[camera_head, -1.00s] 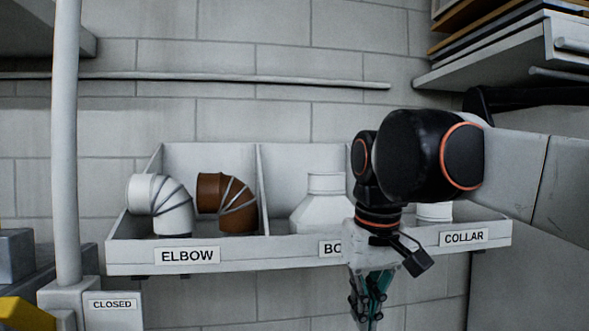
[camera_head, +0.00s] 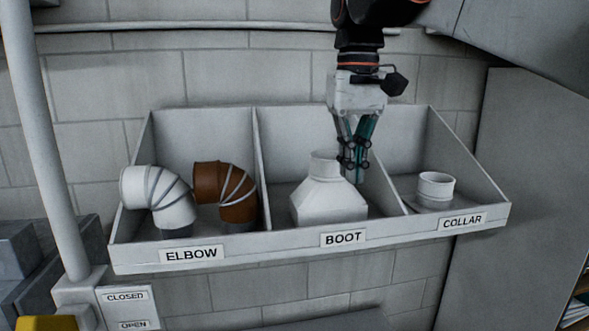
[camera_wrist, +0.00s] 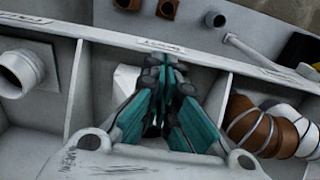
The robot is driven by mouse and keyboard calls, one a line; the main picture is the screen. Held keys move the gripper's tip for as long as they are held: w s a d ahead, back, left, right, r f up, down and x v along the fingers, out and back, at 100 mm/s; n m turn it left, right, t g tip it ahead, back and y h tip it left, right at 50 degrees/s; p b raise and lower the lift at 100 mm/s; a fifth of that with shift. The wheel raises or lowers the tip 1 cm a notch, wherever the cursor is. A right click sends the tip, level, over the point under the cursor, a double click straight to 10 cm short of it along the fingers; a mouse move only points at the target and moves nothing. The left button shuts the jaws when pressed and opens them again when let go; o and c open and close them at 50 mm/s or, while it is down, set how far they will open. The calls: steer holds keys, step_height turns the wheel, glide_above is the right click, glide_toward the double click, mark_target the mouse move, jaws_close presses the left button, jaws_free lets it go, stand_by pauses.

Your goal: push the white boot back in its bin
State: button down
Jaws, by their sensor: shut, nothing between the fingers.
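The white boot (camera_head: 328,204), a square tapered body with a round neck, stands upright in the middle compartment of the grey bin (camera_head: 285,243), behind the BOOT label (camera_head: 343,238). In the head view it sits near the front lip. My gripper (camera_head: 353,178) points down into that compartment, shut and empty, at the right of the boot's neck. The fingertips overlap the boot's right edge in the picture; I cannot tell whether they touch it. In the wrist view my fingers (camera_wrist: 170,62) hide most of the boot (camera_wrist: 126,78).
The left ELBOW compartment holds a white elbow (camera_head: 160,200) and a brown elbow (camera_head: 226,192). A white collar (camera_head: 436,187) stands in the right compartment. Dividers (camera_head: 262,170) flank the middle one. A pale post (camera_head: 45,140) rises at the left; a block wall is behind.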

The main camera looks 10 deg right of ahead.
mark_target(341, 198)
steer(key=f, duration=0.2)
steer(key=w+f+p, duration=0.1)
steer(key=f, duration=0.2)
steer(key=f+p, duration=0.1)
steer(key=f, duration=0.1)
steer(key=shift+w+a+f, duration=0.2)
steer(key=shift+w+f, duration=0.05)
steer(key=shift+f, duration=0.05)
steer(key=shift+w+d+f, duration=0.1)
steer(key=shift+w, duration=0.9)
